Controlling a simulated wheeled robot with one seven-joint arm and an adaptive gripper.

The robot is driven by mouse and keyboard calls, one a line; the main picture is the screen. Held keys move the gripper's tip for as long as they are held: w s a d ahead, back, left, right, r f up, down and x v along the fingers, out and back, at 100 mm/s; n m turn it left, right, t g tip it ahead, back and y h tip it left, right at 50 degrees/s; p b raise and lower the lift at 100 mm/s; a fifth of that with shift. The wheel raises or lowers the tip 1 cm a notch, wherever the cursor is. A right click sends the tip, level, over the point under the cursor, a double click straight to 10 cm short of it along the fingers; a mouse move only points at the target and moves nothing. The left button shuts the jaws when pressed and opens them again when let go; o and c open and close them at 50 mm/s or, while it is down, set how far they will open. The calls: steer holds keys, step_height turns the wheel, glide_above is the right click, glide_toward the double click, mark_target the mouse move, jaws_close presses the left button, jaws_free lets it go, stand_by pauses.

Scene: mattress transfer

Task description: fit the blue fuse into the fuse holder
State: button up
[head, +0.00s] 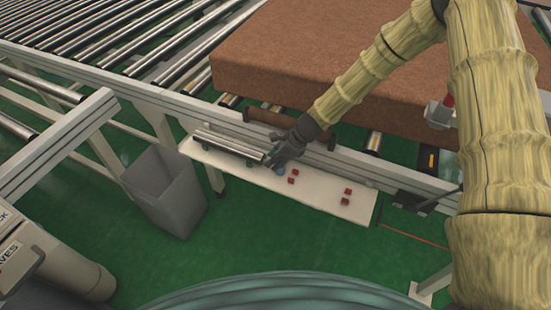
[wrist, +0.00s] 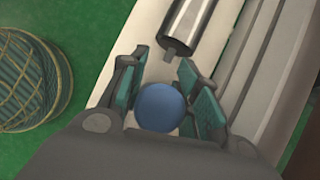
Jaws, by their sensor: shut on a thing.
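My gripper (head: 281,163) is over the white shelf (head: 328,201), beside the near end of the metal rollers lying there. It is shut on the blue fuse (wrist: 160,107), whose rounded end shows between the green finger pads in the wrist view. The fuse also shows as a small blue spot in the head view (head: 280,171). The wrist view does not show whether the fuse touches the shelf. I cannot make out a fuse holder in either view.
Loose metal rollers (head: 230,143) lie on the shelf's left part; one roller end (wrist: 187,25) is just ahead of the fingers. Several small red blocks (head: 346,191) lie to the right. A grey bin (head: 163,188) stands left, and a brown mattress (head: 290,50) lies behind on the conveyor.

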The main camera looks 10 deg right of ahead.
steer(key=shift+f, duration=0.1)
steer(key=o, duration=1.1)
steer(key=shift+c, duration=0.2)
